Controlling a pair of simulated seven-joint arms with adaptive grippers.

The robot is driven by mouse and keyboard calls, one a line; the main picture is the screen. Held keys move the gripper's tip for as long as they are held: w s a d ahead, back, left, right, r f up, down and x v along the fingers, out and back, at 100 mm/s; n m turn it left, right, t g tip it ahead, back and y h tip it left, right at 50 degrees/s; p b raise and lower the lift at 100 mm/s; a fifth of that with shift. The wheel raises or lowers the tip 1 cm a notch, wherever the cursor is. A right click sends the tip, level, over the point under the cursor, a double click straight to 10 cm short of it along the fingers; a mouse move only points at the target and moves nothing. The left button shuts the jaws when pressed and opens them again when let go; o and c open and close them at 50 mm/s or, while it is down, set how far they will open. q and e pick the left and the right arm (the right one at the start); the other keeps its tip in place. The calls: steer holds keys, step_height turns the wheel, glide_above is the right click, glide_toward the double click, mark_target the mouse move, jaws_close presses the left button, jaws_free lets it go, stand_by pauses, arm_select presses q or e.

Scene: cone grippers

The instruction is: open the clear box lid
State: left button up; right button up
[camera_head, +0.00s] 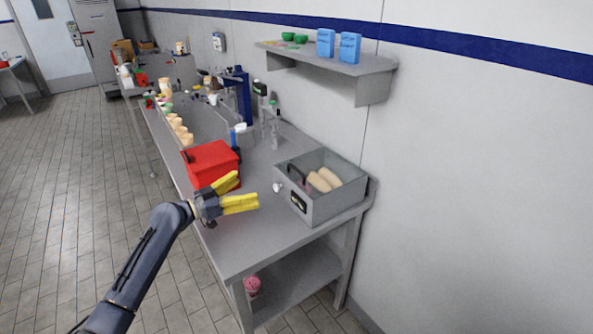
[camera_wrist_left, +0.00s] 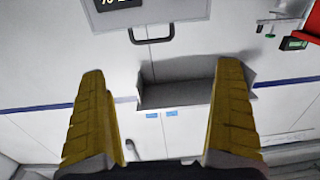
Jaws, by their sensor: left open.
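The box (camera_head: 330,203) stands on the right part of the table, a grey open-looking case with a dark label on its front. It also shows at the top of the left wrist view (camera_wrist_left: 160,15), upside down. A dark handle (camera_head: 296,174) stands at its front top edge and also shows in the left wrist view (camera_wrist_left: 152,40). I cannot make out the clear lid's panel or its angle. Tan rolls (camera_head: 324,180) show inside. My left gripper (camera_head: 247,190) is open and empty, left of the box and apart from it. My right gripper is not in view.
A red box (camera_head: 212,162) sits close behind my left gripper. A small white round thing (camera_head: 277,187) is at the box's left side. A wall shelf (camera_head: 340,67) with blue packs (camera_head: 349,48) hangs above. The table (camera_head: 240,250) is clear in front.

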mark_target(294, 169)
arm_select(q)
steer(key=shift+h, duration=0.3)
steer(key=x, duration=1.2)
steer(key=s+d+x, duration=0.1)
steer(key=x, duration=0.5)
steer(key=shift+a, duration=0.1)
steer(key=shift+c, duration=0.2)
steer(key=c, duration=1.3)
steer(key=shift+r, duration=0.15)
